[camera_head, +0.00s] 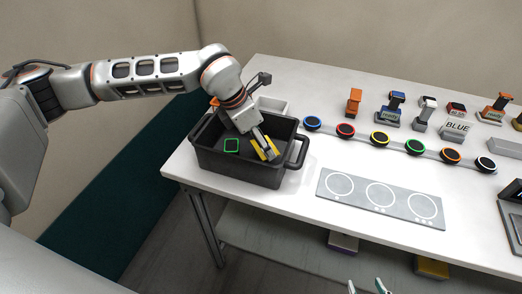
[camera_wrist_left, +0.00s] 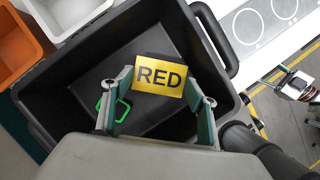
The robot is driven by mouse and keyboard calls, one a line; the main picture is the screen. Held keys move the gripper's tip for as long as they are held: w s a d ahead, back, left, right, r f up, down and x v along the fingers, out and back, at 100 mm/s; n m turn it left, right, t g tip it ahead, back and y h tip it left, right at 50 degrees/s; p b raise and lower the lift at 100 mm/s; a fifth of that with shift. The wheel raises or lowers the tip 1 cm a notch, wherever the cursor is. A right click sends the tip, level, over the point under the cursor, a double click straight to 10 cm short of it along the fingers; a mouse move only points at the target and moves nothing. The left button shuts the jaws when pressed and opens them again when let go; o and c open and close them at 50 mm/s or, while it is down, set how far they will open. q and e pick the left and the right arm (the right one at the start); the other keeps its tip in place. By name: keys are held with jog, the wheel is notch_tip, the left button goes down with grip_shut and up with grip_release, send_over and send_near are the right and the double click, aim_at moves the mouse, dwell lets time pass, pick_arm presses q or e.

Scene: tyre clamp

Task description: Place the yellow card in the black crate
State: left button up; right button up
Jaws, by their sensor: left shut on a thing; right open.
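The yellow card (camera_wrist_left: 160,75), printed RED, is between the fingers of my left gripper (camera_wrist_left: 158,104) in the left wrist view. The left gripper is shut on it. In the head view, the left gripper (camera_head: 264,146) reaches down into the black crate (camera_head: 236,172), and parts of the yellow card (camera_head: 271,149) show at its fingers. The crate's rim also shows in the left wrist view (camera_wrist_left: 60,63). The card appears to be inside the crate's opening; I cannot tell whether it touches the floor. My right gripper (camera_head: 368,287) is open and empty at the bottom edge of the head view.
A green-outlined item (camera_head: 232,145) lies in the crate. A white bin (camera_head: 272,105) stands behind it, and an orange bin (camera_wrist_left: 15,45) shows beside that. A row of coloured round buttons (camera_head: 380,139) and a grey three-circle plate (camera_head: 380,195) lie to the right.

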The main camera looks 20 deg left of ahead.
aim_at(259, 148)
pick_arm(q)
notch_tip(259, 148, down, 4)
jog(key=shift+f, duration=0.15)
dwell(0.3)
jog(key=o, duration=0.9)
jog(key=shift+a+r, duration=0.1)
jog(key=shift+r, duration=0.35)
jog(key=v, duration=1.1)
jog(key=shift+s+r+b, duration=0.1)
jog(key=shift+s+b, duration=0.05)
jog(key=shift+b, duration=0.15)
